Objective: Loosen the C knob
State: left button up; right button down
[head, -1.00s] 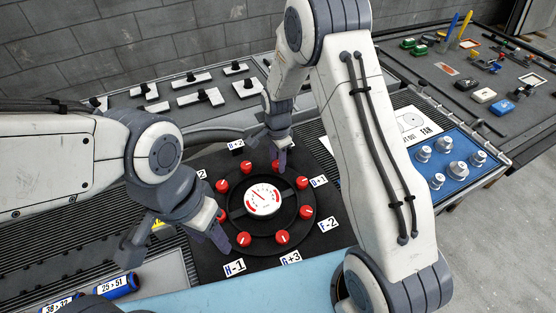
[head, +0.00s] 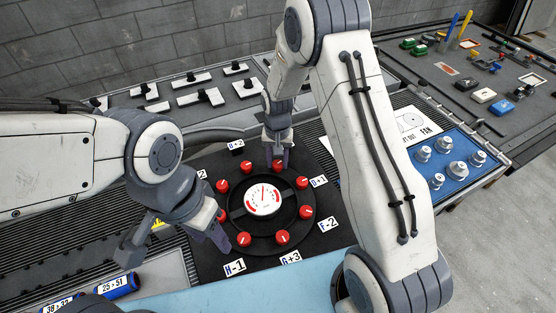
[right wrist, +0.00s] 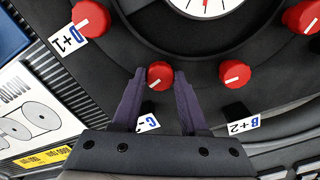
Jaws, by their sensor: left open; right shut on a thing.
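The red C knob (right wrist: 160,75) sits between the fingers of my right gripper (right wrist: 158,100) in the right wrist view. The gripper is shut on it. A white line marks the knob, and its label "C-" (right wrist: 148,122) is partly hidden by a finger. In the head view the C knob (head: 277,164) shows at the far side of the black ring (head: 262,247), under my right gripper (head: 277,158). The white and red dial (head: 262,200) at the ring's middle has its needle pointing up. My left gripper (head: 212,238) is open at the ring's left, close to a red knob (head: 221,215).
Other red knobs surround the dial, including the D knob (right wrist: 91,19) and the B knob (right wrist: 235,74) on either side of C. A blue panel (head: 458,146) with silver knobs lies to the right. Blue cylinders (head: 118,285) lie at front left.

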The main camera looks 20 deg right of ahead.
aim_at(277, 163)
jog(key=n, duration=0.5)
jog(key=shift+n, duration=0.4)
dwell(0.4)
jog(key=shift+c, duration=2.2)
grip_release()
notch_tip(277, 163, up, 11)
jog(key=b, duration=0.1)
jog(key=shift+f, duration=0.2)
